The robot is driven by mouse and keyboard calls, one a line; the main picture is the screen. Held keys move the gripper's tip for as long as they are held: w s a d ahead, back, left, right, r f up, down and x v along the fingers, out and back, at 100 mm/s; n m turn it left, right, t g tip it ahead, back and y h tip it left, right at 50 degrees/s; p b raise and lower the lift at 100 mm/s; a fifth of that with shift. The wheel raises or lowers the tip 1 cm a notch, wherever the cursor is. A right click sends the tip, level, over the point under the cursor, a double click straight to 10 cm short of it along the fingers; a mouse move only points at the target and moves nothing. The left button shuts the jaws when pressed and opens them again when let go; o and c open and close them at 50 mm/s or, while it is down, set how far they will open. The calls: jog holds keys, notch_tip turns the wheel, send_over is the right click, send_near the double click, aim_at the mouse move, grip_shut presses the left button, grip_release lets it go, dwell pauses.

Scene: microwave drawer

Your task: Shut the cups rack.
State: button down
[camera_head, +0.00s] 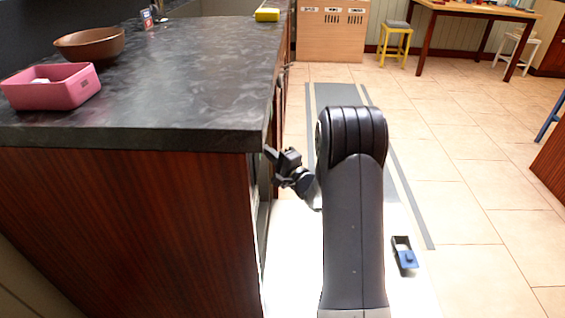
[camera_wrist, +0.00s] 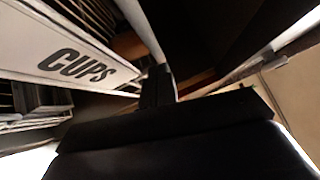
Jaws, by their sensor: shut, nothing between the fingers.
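The cups rack (camera_wrist: 75,66) shows in the wrist view at the upper left as a white front panel lettered "CUPS", tilted in the picture. Slatted parts and a brown interior show behind its top edge. In the head view I cannot make out the rack, as the counter and my arm block that side. My gripper (camera_head: 271,154) is beside the counter's right edge, just below the top. In the wrist view its dark fingers (camera_wrist: 157,84) are shut and empty, close to the right end of the panel. I cannot tell whether they touch it.
A dark counter (camera_head: 185,75) stands left of my arm, with a pink box (camera_head: 52,92), a brown bowl (camera_head: 90,44) and a yellow sponge-like block (camera_head: 267,14) on it. Another slatted rack (camera_wrist: 30,105) shows below the cups panel. Tiled floor (camera_head: 460,190) is open at right.

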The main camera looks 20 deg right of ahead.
jog(key=shift+w+a+r, duration=0.15)
jog(key=shift+w+a, duration=0.05)
jog(key=shift+a, duration=0.25)
jog(key=shift+w+a, duration=0.3)
jog(key=shift+a, duration=0.4)
jog(key=shift+w+a, duration=0.25)
jog(key=shift+a, duration=0.45)
jog(key=shift+w+a, duration=0.3)
jog(key=shift+a, duration=0.5)
